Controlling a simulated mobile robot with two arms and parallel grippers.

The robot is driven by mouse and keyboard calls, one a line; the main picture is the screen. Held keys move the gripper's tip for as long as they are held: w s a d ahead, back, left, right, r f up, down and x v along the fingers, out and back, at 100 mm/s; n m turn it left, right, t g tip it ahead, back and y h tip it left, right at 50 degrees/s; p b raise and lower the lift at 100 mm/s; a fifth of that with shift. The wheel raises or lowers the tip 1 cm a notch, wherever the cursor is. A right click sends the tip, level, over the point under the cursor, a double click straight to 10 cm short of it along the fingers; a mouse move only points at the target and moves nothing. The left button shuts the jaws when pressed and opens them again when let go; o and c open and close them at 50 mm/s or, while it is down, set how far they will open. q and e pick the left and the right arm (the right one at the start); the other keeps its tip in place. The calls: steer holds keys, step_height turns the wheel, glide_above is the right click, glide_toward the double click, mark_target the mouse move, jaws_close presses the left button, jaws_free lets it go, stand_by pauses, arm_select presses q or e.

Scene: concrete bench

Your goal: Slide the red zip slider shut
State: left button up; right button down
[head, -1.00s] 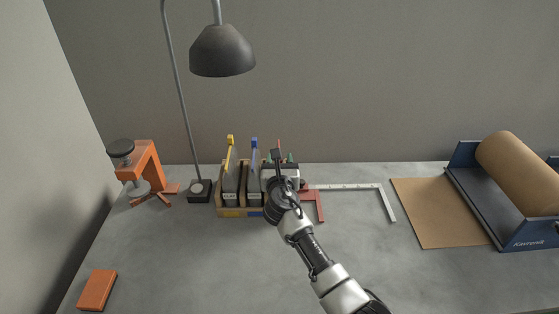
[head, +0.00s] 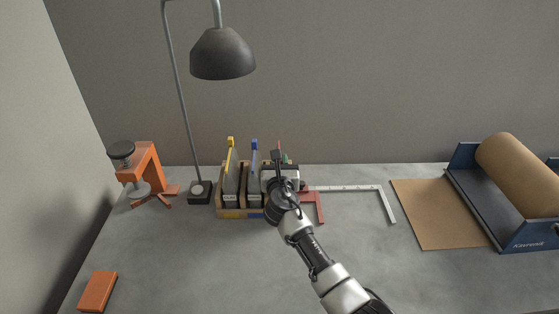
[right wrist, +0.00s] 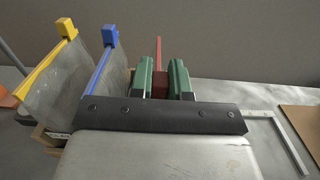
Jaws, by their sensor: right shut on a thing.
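My right gripper (head: 283,160) reaches over the right end of the wooden holder (head: 228,213). In the right wrist view its green-padded fingers (right wrist: 161,82) are shut on the red slider (right wrist: 160,86), which sits between them. The red zip strip (right wrist: 158,52) runs up and away behind the slider; its top also shows in the head view (head: 279,145). The rest of the red-zip pouch is hidden behind my gripper and wrist. My left gripper is in neither view.
Pouches with a yellow slider (head: 231,140) and a blue slider (head: 254,143) stand left of my gripper. A lamp (head: 222,54) hangs above. A steel square (head: 345,188) lies right. An orange clamp (head: 146,165) stands left.

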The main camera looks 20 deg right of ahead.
steer(key=shift+s+a, duration=0.1)
steer(key=shift+s, duration=0.25)
steer(key=shift+f, duration=0.1)
steer(key=c, duration=1.1)
jaws_free()
steer(key=shift+o, duration=0.2)
steer(key=v, duration=1.1)
